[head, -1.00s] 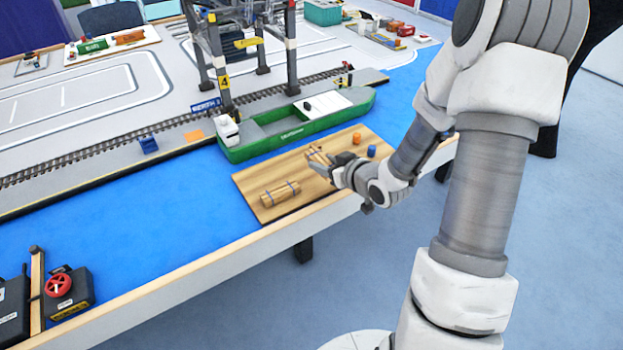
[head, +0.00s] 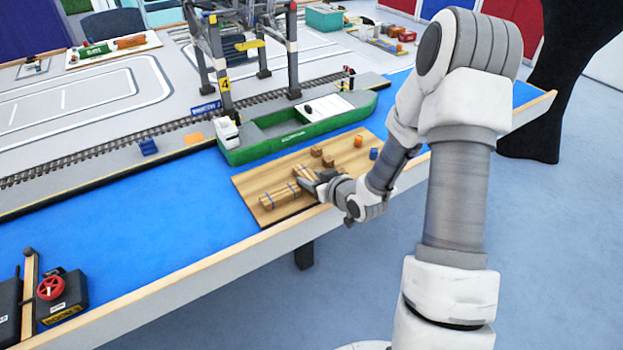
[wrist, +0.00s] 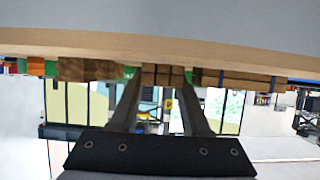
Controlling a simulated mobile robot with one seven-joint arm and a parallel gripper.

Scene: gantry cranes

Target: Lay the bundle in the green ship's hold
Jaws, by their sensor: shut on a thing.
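A tan wooden bundle (head: 281,196) with dark bands lies on the wooden board (head: 245,187). My gripper (head: 305,176) is just to its right, low over the board. It is shut on a second banded wooden piece (head: 301,170), which looks like another bundle. In the wrist view the held piece (wrist: 162,75) sits between my fingertips, with the long bundle (wrist: 240,80) to the right. I cannot tell whether the held piece touches the board. The green ship (head: 285,142) lies behind the board, its hold (head: 283,123) open and partly hidden by its near side.
Brown blocks (head: 316,151), an orange drum (head: 358,141) and a blue drum (head: 374,153) stand on the board. A gantry crane (head: 224,85) rises behind the ship over the rail track. The table's front rim (head: 220,262) is close.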

